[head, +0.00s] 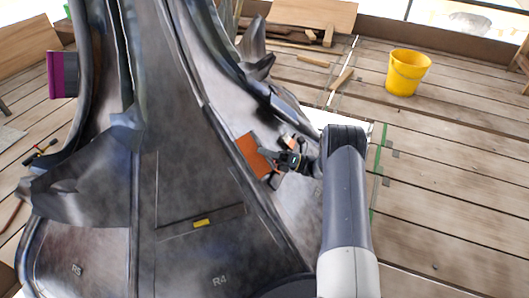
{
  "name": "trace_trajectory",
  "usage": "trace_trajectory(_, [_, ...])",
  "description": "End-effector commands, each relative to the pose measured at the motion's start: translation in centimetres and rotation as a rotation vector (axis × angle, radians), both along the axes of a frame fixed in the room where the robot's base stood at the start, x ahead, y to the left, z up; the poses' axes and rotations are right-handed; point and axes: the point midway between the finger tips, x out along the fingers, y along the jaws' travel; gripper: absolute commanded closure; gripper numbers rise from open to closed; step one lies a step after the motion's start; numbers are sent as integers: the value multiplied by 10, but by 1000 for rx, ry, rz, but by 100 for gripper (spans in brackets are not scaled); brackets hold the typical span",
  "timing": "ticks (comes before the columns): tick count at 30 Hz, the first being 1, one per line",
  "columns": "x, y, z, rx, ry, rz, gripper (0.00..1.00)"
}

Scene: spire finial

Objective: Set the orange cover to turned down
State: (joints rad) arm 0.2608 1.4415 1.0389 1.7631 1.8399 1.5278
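The orange cover (252,155) is a flat rectangular plate on the sloping dark metal face of the spire, right of the middle of the head view. It stands tilted, and more orange shows beyond my gripper. My gripper (272,160) is at the right edge of the cover, with its dark fingers against or very close to it. The fingers overlap the cover and are small, so I cannot tell whether they are open or shut on it. My gripper hides part of the cover's right side.
The large dark spire (180,130) fills the left and middle, with a small yellow piece (202,222) low on its face. A yellow bucket (407,72) stands on the plank floor at the upper right. Wood offcuts (313,61) lie behind. The floor at right is mostly clear.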

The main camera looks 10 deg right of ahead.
Motion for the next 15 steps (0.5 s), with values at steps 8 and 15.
trace_trajectory(8, [-1, -7, -1, -1, 0, -1, 62])
trace_trajectory(15, [-11, -48, -15, 1, 1, -3, 62])
